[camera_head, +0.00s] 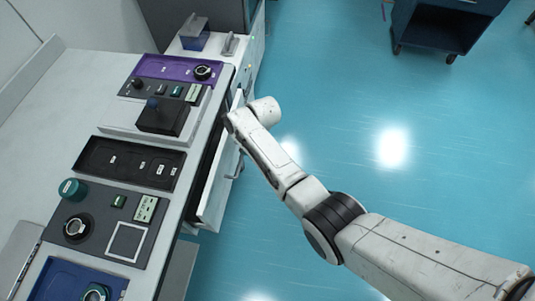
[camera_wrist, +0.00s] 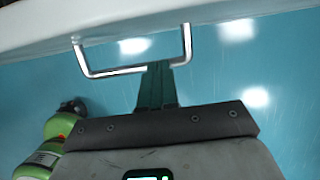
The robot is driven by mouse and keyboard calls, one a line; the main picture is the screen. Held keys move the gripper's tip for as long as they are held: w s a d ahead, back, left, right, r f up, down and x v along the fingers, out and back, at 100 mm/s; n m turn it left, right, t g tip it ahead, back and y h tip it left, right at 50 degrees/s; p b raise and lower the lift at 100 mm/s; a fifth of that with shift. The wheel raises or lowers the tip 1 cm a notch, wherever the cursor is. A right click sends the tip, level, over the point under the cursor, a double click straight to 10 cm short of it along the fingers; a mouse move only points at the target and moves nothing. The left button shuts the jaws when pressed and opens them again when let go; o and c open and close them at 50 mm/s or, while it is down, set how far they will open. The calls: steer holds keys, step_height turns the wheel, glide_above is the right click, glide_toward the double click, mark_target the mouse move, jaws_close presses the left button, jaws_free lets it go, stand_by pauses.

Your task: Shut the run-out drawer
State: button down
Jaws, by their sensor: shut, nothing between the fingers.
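The run-out drawer (camera_head: 213,190) stands out from the right side of the white bench, its pale front facing the open floor. Its bar handle (camera_head: 238,166) shows just past my arm. In the wrist view the drawer's white front (camera_wrist: 120,22) crosses the top, with the metal U-shaped handle (camera_wrist: 112,73) hanging from it. My gripper (camera_wrist: 160,64) is shut and empty, its dark fingertips at the handle's bar and overlapping it in the picture. I cannot tell whether they touch. In the head view my wrist end hides the fingers and part of the drawer.
The bench top holds a black tray (camera_head: 128,165), a purple tray (camera_head: 178,70), a grey control panel (camera_head: 105,222) and a blue tray (camera_head: 75,282). A dark blue cart (camera_head: 440,25) stands at the top right. The turquoise floor (camera_head: 400,110) between is clear.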

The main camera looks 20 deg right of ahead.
mark_target(231, 151)
steer(key=shift+w+a+f+b, duration=0.15)
steer(key=shift+w+a+b, duration=0.4)
steer(key=shift+a, duration=0.45)
steer(key=shift+w+a+f+b, duration=0.15)
steer(key=shift+w+a+b, duration=0.2)
steer(key=shift+w+a, duration=0.45)
steer(key=shift+s+a, duration=0.1)
steer(key=shift+s, duration=0.15)
steer(key=d+p, duration=0.1)
steer(key=s+d+r+p, duration=0.1)
steer(key=d+p, duration=0.1)
steer(key=shift+s+d+r, duration=0.15)
steer(key=shift+s+r, duration=0.2)
steer(key=shift+r, duration=0.05)
steer(key=p+v, duration=0.1)
steer(key=v, duration=0.8)
steer(key=shift+r+p, duration=0.25)
steer(key=shift+p, duration=0.05)
steer(key=shift+s, duration=0.1)
